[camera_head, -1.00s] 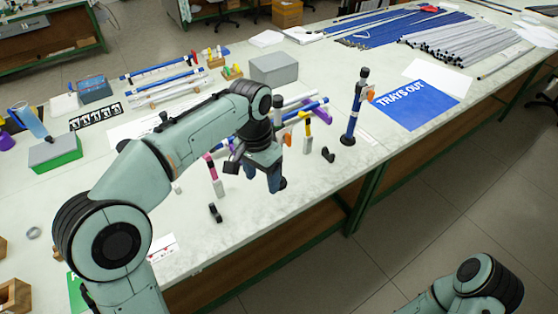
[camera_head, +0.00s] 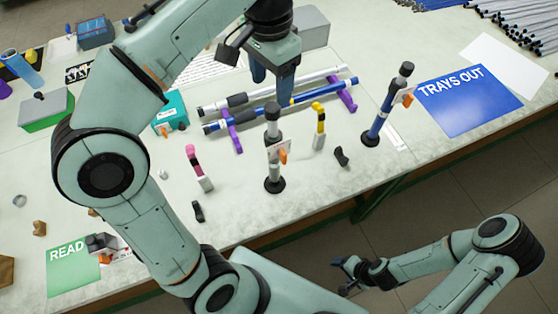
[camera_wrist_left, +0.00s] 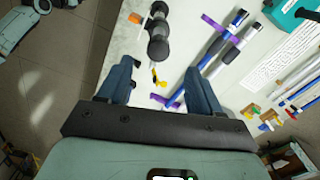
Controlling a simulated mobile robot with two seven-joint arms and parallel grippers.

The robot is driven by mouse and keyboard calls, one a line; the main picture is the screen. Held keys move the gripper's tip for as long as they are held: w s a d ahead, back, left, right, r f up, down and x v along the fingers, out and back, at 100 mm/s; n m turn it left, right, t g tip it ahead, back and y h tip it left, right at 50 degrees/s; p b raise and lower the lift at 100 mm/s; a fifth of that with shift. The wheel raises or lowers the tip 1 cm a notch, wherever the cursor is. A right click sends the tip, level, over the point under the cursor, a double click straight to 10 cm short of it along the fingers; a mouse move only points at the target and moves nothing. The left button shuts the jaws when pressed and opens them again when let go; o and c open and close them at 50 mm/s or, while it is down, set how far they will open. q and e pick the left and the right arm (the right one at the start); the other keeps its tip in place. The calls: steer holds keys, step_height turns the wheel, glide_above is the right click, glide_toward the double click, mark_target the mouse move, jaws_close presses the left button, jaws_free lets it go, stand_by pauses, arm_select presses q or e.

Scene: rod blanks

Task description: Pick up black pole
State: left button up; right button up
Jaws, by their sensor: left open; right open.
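An upright pole (camera_head: 273,150) with a dark top, a paler middle and a black round base stands on the table, with an orange clip and white tag. The left wrist view shows it from above as dark knobs (camera_wrist_left: 157,38), beyond my fingertips and apart from them. My left gripper (camera_head: 271,88) is open and empty above the table, behind the pole in the head view; its fingers also show in the left wrist view (camera_wrist_left: 158,70). My right gripper (camera_head: 348,276) is open and empty over the floor, beyond the table's front edge.
A blue upright pole (camera_head: 377,122) stands to the right. Silver (camera_head: 300,83) and blue (camera_head: 230,124) poles lie on purple supports behind. Pink (camera_head: 197,165) and yellow (camera_head: 319,126) topped pieces stand nearby. Small black clips (camera_head: 198,211) lie in front. A blue sheet (camera_head: 465,105) lies right.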

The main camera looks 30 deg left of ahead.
mark_target(271, 108)
arm_select(q)
steer(key=f, duration=0.7)
steer(key=shift+s+b, duration=0.3)
steer(key=shift+b, duration=0.1)
step_height(271, 108, down, 5)
steer(key=shift+r+b, duration=0.15)
steer(key=shift+b, duration=0.15)
steer(key=shift+w, duration=0.1)
jaws_close()
arm_select(e)
steer(key=s+f, duration=0.2)
steer(key=shift+s, duration=0.3)
